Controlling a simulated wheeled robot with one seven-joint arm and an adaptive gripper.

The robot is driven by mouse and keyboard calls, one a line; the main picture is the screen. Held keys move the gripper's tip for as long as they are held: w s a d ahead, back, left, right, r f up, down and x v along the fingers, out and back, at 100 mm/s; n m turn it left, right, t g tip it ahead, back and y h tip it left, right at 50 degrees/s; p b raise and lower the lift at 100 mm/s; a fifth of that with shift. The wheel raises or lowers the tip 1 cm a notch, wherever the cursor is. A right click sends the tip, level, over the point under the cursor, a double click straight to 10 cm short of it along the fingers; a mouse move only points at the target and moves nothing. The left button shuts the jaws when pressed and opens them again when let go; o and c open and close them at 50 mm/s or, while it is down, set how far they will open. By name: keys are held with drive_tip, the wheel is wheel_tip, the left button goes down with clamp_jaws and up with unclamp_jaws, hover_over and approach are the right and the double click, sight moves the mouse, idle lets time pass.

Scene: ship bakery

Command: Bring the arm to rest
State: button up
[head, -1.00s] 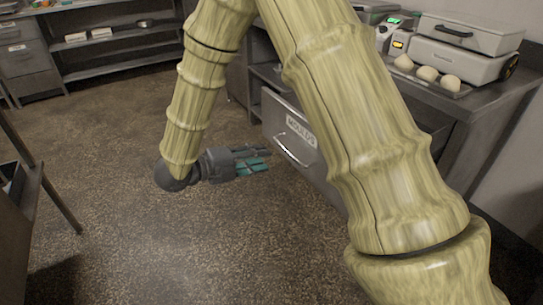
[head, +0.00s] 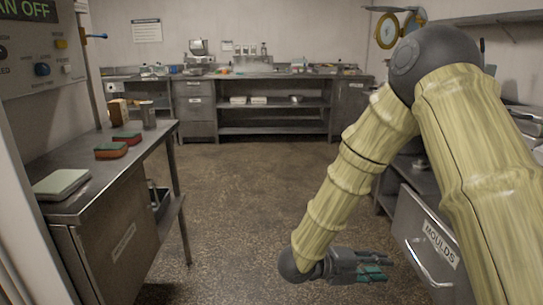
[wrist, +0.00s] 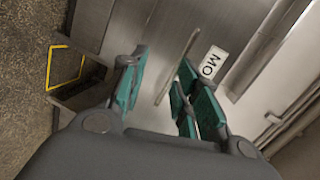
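My gripper (head: 376,272) hangs low over the floor, at the end of my bent arm, in the lower right of the head view. Its teal-padded fingers point right, toward the drawer front labelled MOULDS (head: 428,246). In the wrist view my gripper (wrist: 163,82) has its fingers apart, with nothing between them. The drawer front (wrist: 150,55) and its bar handle (wrist: 178,66) show beyond the fingers, and I see no contact. My upper arm hides part of the drawer and the right counter.
A steel table (head: 90,172) with sponges, a pale block and a metal cup stands at the left. A long counter (head: 270,77) with shelves runs along the back wall. The brown floor (head: 225,185) between them is clear.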

wheel_tip(320, 180, down, 22)
drive_tip(key=s+n+t+y, duration=0.2)
drive_tip(key=n+t+y, duration=0.4)
drive_tip(key=n, duration=1)
drive_tip(key=s+a+f+n+g+y, duration=0.45)
drive_tip(key=s+f+n+y, duration=0.25)
drive_tip(key=s+f+n, duration=0.7)
drive_tip(key=s+a+f+n+g+y, duration=0.1)
drive_tip(key=s+n+g, duration=0.1)
drive_tip(key=s, duration=0.6)
drive_tip(key=s+a+f+n+g+y, duration=0.1)
drive_tip(key=s+a+y, duration=0.1)
drive_tip(key=s, duration=0.6)
wheel_tip(320, 180, up, 22)
drive_tip(key=p, duration=2.2)
drive_tip(key=shift+w+r+h, duration=0.15)
drive_tip(key=shift+r+h, duration=0.05)
drive_tip(key=shift+h, duration=0.1)
drive_tip(key=shift+d, duration=0.2)
